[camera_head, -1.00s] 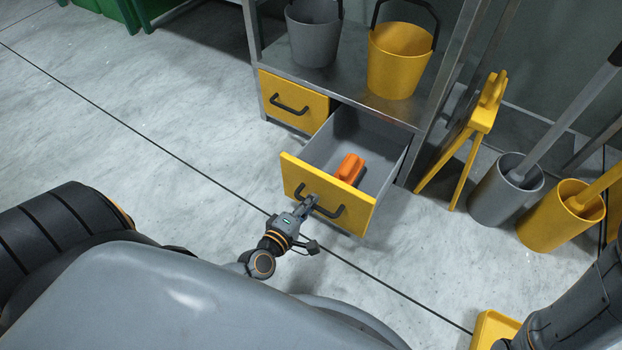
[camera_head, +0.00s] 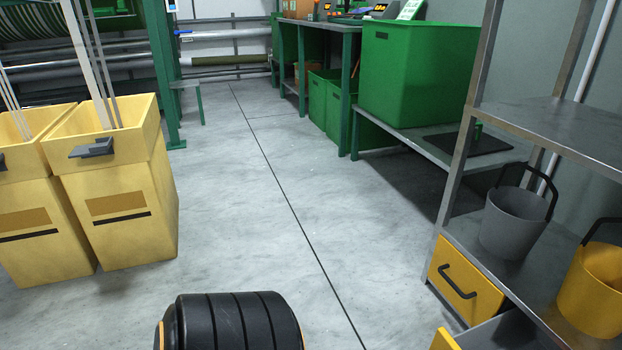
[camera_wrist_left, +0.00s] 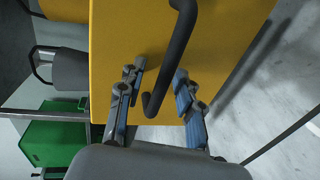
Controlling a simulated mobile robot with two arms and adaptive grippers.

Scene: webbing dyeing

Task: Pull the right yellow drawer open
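The right yellow drawer (camera_head: 446,341) shows only in part at the bottom edge of the head view. It stands pulled out from the metal shelf unit. In the left wrist view its yellow front (camera_wrist_left: 235,30) fills the top, with the dark bar handle (camera_wrist_left: 175,60). My left gripper (camera_wrist_left: 157,75) has its two fingers spread, one on each side of the handle's lower end. A gap shows between the fingers and the handle, so it is not clamped. My left gripper is out of the head view, and my right gripper is in neither view.
The left yellow drawer (camera_head: 464,286) is closed. A grey bucket (camera_head: 513,223) and a yellow bucket (camera_head: 597,292) stand on the shelf (camera_head: 480,240). Yellow bins (camera_head: 122,200) stand at left, green containers (camera_head: 415,75) at the back. The middle floor is clear.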

